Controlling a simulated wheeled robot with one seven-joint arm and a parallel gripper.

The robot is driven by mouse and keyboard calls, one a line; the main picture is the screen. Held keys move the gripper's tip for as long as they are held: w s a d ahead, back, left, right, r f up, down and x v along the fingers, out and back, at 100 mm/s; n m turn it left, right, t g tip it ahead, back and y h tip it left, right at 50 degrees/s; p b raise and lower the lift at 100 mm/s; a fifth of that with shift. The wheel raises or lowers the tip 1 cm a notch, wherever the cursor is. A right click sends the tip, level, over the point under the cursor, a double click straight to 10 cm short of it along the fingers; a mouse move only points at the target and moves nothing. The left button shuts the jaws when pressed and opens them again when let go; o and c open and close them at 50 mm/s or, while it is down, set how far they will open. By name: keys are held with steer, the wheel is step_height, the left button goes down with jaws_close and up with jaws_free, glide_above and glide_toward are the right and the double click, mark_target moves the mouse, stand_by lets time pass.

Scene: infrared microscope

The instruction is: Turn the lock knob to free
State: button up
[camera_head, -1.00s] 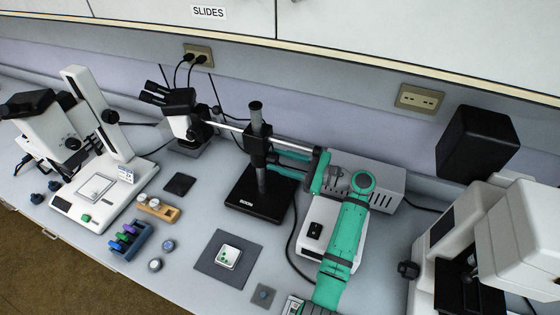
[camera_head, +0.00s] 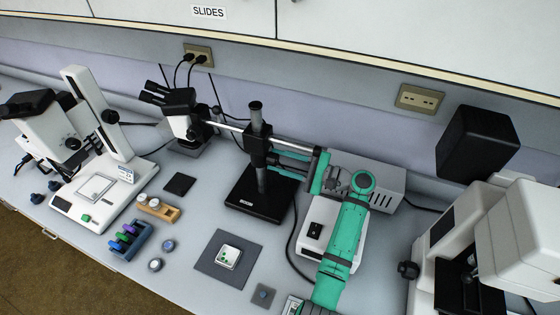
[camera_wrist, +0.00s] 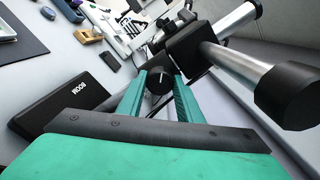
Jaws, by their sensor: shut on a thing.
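The lock knob (camera_wrist: 159,80) is black and round, with a white line on its face. It sits on the black clamp block (camera_wrist: 190,48) of the boom stand, whose metal post and bar also show in the wrist view. My gripper (camera_wrist: 158,92) has one green finger on each side of the knob and is shut on it. In the head view my gripper (camera_head: 272,163) reaches in from the right at the black clamp (camera_head: 257,143). The knob cannot be made out there.
The stand's black base (camera_head: 258,204) lies below my gripper. A dark mat (camera_head: 207,265) lies in front. White microscopes stand at the left and right.

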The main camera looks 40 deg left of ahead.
steer(key=o, duration=1)
steer(key=shift+o, duration=0.2)
steer(key=v, duration=1.1)
steer(key=shift+s+f, duration=0.1)
